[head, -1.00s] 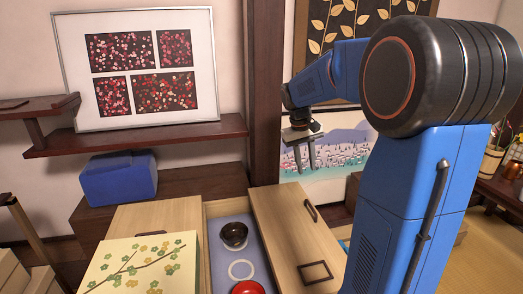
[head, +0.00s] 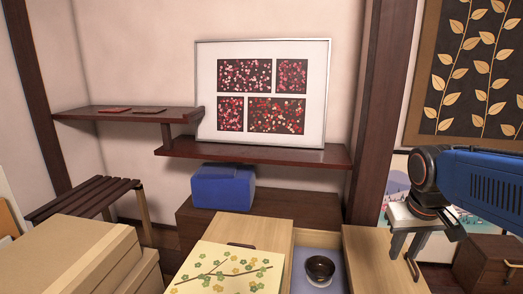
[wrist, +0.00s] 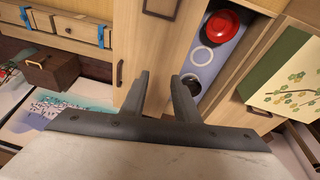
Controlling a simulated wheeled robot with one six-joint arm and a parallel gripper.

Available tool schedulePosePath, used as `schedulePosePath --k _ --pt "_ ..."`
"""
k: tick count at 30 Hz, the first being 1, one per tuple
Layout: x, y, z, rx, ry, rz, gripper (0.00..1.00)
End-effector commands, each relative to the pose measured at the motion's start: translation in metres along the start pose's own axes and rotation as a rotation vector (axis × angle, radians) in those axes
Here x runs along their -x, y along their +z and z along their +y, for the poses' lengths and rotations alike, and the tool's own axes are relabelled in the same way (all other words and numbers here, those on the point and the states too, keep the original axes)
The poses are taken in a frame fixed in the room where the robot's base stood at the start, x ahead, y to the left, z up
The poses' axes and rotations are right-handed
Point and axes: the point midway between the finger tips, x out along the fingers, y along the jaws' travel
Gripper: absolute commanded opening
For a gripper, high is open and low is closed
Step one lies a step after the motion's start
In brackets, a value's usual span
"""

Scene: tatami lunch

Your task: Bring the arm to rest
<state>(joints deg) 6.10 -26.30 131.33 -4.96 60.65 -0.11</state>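My gripper (head: 408,252) hangs at the right of the head view, pointing down over the wooden cabinet. In the wrist view my gripper (wrist: 165,92) has its two fingers apart, with nothing between them. Beyond the fingers lies an open compartment (wrist: 217,57) holding a red bowl (wrist: 220,26), a white ring (wrist: 202,60) and a dark bowl. The dark bowl (head: 320,268) shows in the head view in the compartment, left of my gripper and apart from it.
A box with a flower-branch lid (head: 228,270) stands left of the compartment. A blue case (head: 223,187) sits on a dark cabinet behind. Stacked boxes (head: 75,262) fill the lower left. A framed picture (head: 262,92) stands on a wall shelf (head: 250,153). A brown chest (head: 488,262) is at the right.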

Motion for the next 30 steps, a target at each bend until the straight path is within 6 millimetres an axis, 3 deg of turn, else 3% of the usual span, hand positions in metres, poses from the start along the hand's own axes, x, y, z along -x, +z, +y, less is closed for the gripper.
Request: schedulePosePath --k 9,15,21,30 --pt "-0.002 0.077 -0.034 0.036 -0.064 0.109 0.28" --pt "-0.009 0.108 -0.045 0.049 -0.095 0.154 0.28" --pt "-0.013 0.119 -0.049 0.054 -0.106 0.169 0.28" --pt "-0.013 0.119 -0.049 0.054 -0.106 0.169 0.28"
